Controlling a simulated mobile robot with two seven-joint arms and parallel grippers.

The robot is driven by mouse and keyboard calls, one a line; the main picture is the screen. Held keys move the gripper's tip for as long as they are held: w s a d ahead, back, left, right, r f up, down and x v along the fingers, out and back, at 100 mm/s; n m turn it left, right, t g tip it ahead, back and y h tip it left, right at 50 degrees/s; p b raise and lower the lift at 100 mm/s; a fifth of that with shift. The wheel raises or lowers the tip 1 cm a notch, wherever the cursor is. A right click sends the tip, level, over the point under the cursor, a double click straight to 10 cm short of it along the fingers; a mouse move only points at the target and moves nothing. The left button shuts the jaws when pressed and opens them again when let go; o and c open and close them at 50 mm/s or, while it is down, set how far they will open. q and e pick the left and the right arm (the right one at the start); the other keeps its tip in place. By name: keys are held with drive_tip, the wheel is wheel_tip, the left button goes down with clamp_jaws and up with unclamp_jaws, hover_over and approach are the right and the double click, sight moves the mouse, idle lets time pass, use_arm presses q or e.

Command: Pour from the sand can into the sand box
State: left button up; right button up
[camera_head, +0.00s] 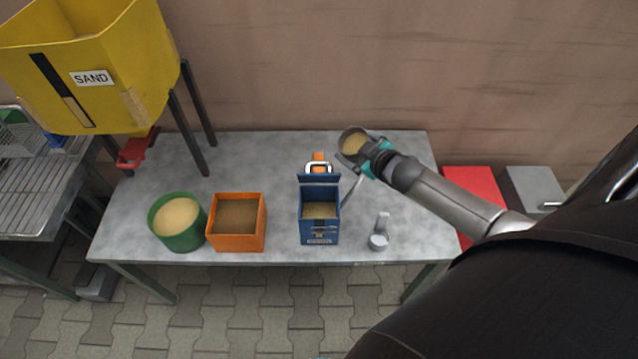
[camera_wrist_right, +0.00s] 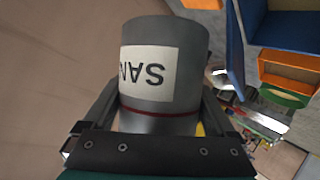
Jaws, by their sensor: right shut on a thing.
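The sand can (camera_head: 352,142) is a grey cylinder with tan sand showing in its open top. My right gripper (camera_head: 366,160) is shut around it, above the back right of the table. In the right wrist view the can (camera_wrist_right: 165,65) fills the space between the fingers (camera_wrist_right: 160,122), its white label upside down. The sand box (camera_head: 319,225) appears to be the blue box with its lid raised and sand inside, standing on the table left of and nearer than the can. The can is apart from it. My left gripper is not in view.
An orange box (camera_head: 237,247) and a green round tub (camera_head: 178,240) with sand stand left of the blue box. A small grey piece (camera_head: 379,240) lies to its right. A yellow SAND hopper (camera_head: 125,90) stands at the left. The table's back middle (camera_head: 255,160) is clear.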

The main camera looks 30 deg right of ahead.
drive_tip(key=shift+w+a+r+n+h, duration=0.1)
drive_tip(key=shift+a+r+n+h, duration=0.35)
drive_tip(key=shift+a+n+h, duration=0.05)
idle(2.0)
drive_tip(key=shift+a+r+n+h, duration=0.2)
drive_tip(key=shift+r+n+h, duration=0.3)
drive_tip(key=shift+n, duration=0.1)
idle(2.2)
drive_tip(key=shift+f+n+h+b, duration=0.35)
drive_tip(key=shift+n+h+b, duration=0.2)
drive_tip(key=shift+b, duration=0.85)
idle(1.3)
